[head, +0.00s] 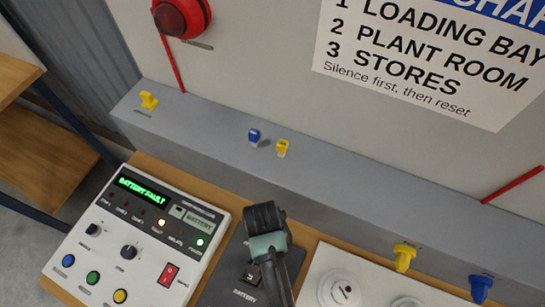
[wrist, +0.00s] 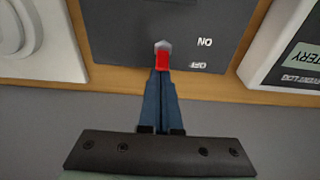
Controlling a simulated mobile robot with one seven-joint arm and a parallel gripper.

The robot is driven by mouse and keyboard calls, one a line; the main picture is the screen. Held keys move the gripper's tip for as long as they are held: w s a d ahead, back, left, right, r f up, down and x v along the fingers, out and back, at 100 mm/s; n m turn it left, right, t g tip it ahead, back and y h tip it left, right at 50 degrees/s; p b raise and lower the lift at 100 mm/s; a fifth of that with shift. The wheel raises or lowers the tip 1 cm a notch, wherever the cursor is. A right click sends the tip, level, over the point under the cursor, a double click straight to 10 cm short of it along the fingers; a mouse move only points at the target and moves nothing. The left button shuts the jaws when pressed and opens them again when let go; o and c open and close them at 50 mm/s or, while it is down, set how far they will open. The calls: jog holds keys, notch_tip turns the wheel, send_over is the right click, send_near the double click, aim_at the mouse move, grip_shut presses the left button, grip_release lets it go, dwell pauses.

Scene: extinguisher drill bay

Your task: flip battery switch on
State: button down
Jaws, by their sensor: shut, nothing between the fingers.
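The battery switch is a small toggle on a dark plate (wrist: 120,45) marked ON and OFF, which read upside down in the wrist view. A red piece with a pale tip (wrist: 162,47), apparently the lever, shows right at my fingertips. My gripper (wrist: 162,74) is shut with nothing between its fingers, pointing at the lever. I cannot tell whether it touches the lever or which way the lever is thrown. In the head view my wrist hides part of the BATTERY plate (head: 216,288), and my fingertips are hidden.
An alarm panel (head: 205,262) stands left of the plate; its green display (head: 145,191) reads BATTERY FAULT. A white unit with round parts (head: 320,272) stands to the right. Behind runs a grey ledge (head: 340,185) with yellow and blue tags (head: 253,135). A wall sign is above.

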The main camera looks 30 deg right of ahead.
jog(key=shift+a, duration=0.1)
jog(key=shift+s+a+t+h, duration=0.3)
jog(key=shift+t+h, duration=0.2)
jog(key=shift+h, duration=0.15)
jog(key=shift+s+a+t+h, duration=0.3)
jog(key=shift+t+h, duration=0.2)
jog(key=shift+h, duration=0.15)
jog(key=shift+a+r+h, duration=0.15)
jog(key=shift+r+h, duration=0.05)
jog(key=shift+h, duration=0.1)
jog(key=shift+r+p, duration=0.85)
jog(key=shift+p, duration=0.05)
